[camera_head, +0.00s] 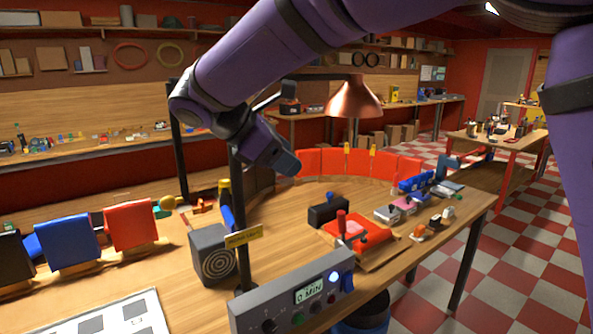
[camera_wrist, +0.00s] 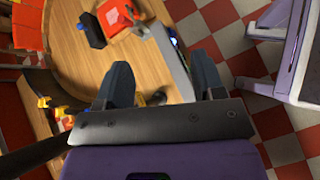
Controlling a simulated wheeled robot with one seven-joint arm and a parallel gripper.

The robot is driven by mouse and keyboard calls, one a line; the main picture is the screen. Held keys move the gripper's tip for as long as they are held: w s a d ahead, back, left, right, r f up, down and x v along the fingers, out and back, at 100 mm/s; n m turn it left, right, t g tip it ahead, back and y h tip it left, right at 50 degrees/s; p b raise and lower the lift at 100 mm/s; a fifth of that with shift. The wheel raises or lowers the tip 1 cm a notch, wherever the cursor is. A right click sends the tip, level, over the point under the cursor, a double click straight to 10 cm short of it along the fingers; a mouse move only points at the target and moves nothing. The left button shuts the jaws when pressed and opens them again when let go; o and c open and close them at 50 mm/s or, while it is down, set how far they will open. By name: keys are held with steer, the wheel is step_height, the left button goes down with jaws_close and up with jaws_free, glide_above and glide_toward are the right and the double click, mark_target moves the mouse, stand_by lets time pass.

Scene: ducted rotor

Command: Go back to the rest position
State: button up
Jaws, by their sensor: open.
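My gripper (camera_head: 286,163) hangs at the end of my purple arm, above the wooden workbench (camera_head: 275,240), left of and below the copper lamp shade (camera_head: 355,100). It points down and to the right. In the wrist view my gripper (camera_wrist: 163,82) has two dark fingers spread well apart, with nothing between them. Below the fingers there, the round bench top and a grey panel show. The gripper touches nothing that I can see.
A grey control box (camera_head: 290,300) reading "0 MIN" stands at the front. A dark box with a spiral (camera_head: 212,254) and a black post (camera_head: 238,215) stand left. A red device (camera_head: 360,238) sits right. Checkered floor (camera_head: 520,260) lies clear beyond the bench.

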steer(key=s+d+r+m+g+y, duration=0.1)
steer(key=s+d+m+y, duration=0.3)
steer(key=d, duration=0.7)
steer(key=s+d+r+m+g+y, duration=0.15)
steer(key=s+d+m, duration=0.3)
steer(key=d, duration=0.75)
steer(key=s+d+f+m+t+y, duration=0.1)
steer(key=s+d+f+m+y, duration=0.1)
steer(key=s+d+m, duration=0.3)
steer(key=s+d+f+m+t+y, duration=0.1)
steer(key=s+d+f+m+t, duration=0.1)
steer(key=s+m, duration=0.5)
steer(key=s+d+f, duration=0.1)
steer(key=s+d, duration=0.1)
steer(key=s, duration=0.1)
steer(key=shift+s+d+y, duration=0.3)
steer(key=shift+d+y, duration=0.05)
